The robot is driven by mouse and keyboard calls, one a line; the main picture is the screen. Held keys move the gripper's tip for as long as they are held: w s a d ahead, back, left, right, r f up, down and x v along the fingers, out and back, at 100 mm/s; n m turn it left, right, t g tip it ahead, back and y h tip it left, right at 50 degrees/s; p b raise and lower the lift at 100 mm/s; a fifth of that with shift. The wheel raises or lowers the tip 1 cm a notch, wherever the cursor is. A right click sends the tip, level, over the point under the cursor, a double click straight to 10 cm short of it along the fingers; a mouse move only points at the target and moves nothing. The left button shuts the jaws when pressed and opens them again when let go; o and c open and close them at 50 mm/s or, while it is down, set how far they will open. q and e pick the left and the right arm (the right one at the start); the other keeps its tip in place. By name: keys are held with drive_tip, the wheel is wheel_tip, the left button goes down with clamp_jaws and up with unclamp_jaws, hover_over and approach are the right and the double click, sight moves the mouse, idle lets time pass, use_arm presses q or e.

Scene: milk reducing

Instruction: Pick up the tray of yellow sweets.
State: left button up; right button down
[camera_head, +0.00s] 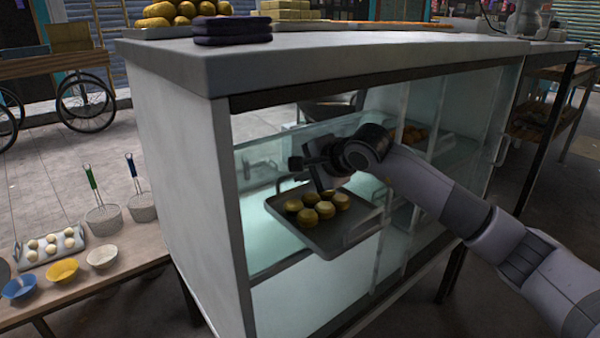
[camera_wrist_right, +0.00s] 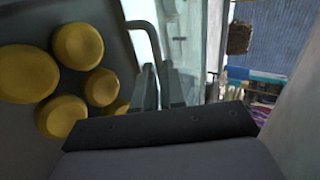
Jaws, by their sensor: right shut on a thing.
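The tray of yellow sweets (camera_head: 331,240) is a grey metal tray with several round yellow sweets (camera_head: 309,217) on it. It is at the open front of the glass display case, with its near end sticking out past the glass. My right gripper (camera_head: 318,172) reaches in over the tray's far side and is shut on its handle. In the right wrist view, the tray's handle (camera_wrist_right: 147,28) runs down to the closed fingers (camera_wrist_right: 160,86), with yellow sweets (camera_wrist_right: 79,46) to the left. The exact contact is partly hidden. My left gripper is not in view.
The display case has a grey counter top (camera_head: 330,62) and a white side wall (camera_head: 180,150). Glass panes stand close to my arm and the tray. More sweets (camera_head: 413,135) sit deeper in the case. A low wooden table (camera_head: 125,250) with bowls and strainers stands at left.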

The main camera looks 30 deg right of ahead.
sight(323, 200)
drive_tip(key=shift+s, duration=0.15)
drive_tip(key=c, duration=1.1)
unclamp_jaws()
drive_tip(key=shift+p+v, duration=0.3)
drive_tip(key=shift+v, duration=3.25)
